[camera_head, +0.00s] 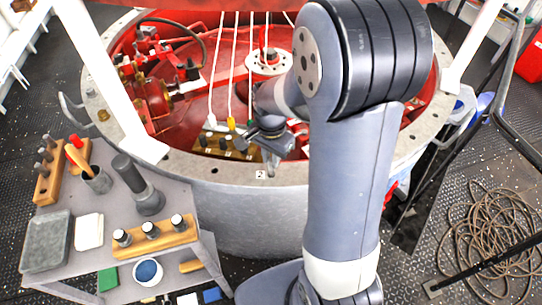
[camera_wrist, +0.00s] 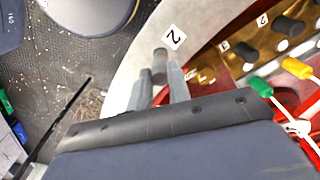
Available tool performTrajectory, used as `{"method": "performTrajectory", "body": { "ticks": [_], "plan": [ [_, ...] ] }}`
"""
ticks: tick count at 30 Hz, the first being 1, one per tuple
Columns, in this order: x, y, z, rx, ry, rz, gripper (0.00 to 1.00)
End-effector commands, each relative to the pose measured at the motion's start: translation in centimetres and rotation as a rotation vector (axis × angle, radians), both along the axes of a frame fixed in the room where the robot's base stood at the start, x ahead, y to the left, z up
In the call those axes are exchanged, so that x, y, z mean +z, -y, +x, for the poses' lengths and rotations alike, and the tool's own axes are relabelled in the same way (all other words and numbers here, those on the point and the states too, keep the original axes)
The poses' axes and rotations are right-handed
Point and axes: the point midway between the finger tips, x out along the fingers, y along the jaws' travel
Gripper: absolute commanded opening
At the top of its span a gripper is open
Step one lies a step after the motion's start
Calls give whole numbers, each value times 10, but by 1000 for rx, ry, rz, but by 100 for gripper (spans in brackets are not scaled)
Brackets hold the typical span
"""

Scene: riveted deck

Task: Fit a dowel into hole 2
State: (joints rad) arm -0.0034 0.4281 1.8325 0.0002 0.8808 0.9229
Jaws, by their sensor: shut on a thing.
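A wooden rack (camera_head: 158,241) with several dark-topped pegs stands on the grey side table (camera_head: 190,265) at left. White posts flank the drum.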

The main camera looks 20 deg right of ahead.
Motion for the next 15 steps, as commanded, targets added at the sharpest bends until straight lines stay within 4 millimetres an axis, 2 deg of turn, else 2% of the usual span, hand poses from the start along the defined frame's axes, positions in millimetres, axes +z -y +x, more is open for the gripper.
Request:
{"method": "performTrajectory", "body": {
  "ticks": [15],
  "plan": [
    [-9, 0, 0, 0, 0, 0, 0]
  ]
}}
